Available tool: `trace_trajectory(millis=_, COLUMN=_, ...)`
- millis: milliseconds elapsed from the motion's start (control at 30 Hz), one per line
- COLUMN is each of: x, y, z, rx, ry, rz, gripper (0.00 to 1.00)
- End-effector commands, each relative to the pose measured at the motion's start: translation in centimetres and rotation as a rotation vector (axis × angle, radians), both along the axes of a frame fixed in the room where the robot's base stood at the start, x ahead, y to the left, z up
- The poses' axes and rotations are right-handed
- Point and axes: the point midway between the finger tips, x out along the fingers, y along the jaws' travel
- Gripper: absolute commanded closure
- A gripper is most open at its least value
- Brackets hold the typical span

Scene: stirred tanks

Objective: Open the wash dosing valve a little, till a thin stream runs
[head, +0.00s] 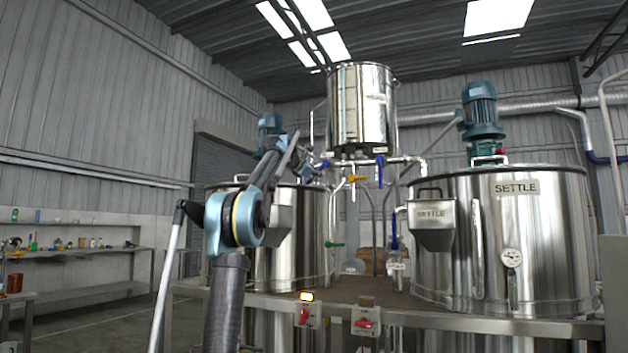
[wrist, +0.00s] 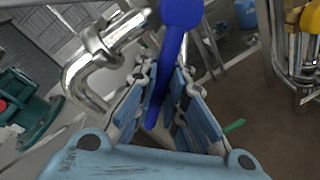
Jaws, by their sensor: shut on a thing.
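My gripper (head: 310,174) is raised at the left side of the upper tank's pipework, small and partly hidden in the head view. In the wrist view my gripper (wrist: 166,95) has its fingers on both sides of a blue valve lever (wrist: 178,22) and is shut on it. The lever runs down between the fingers, its lower part partly covered by them. It hangs beside a bent steel pipe (wrist: 92,70). No running stream can be made out. The small tag by this valve cannot be read.
The upper steel tank (head: 362,105) has a yellow lever (head: 357,178) and another blue lever (head: 380,172) beneath it. A green lever (head: 335,245) is lower down. The SETTLE tank (head: 545,240) stands at right, another large tank (head: 285,245) behind my arm.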

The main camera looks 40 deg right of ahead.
Motion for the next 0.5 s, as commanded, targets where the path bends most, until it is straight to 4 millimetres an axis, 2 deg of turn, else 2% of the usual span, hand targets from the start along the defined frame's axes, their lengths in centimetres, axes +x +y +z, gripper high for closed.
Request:
trace_trajectory(millis=67, x=0.30, y=0.22, z=-0.01, rx=-0.001, ry=0.000, rz=0.006, gripper=1.00)
trace_trajectory(millis=100, x=0.29, y=0.21, z=-0.01, rx=-0.001, ry=0.000, rz=0.006, gripper=0.82)
trace_trajectory(millis=167, x=0.26, y=0.19, z=-0.01, rx=0.000, ry=0.000, rz=0.006, gripper=0.68)
trace_trajectory(millis=500, x=0.03, y=0.10, z=0.02, rx=0.000, ry=0.001, rz=0.002, gripper=0.67)
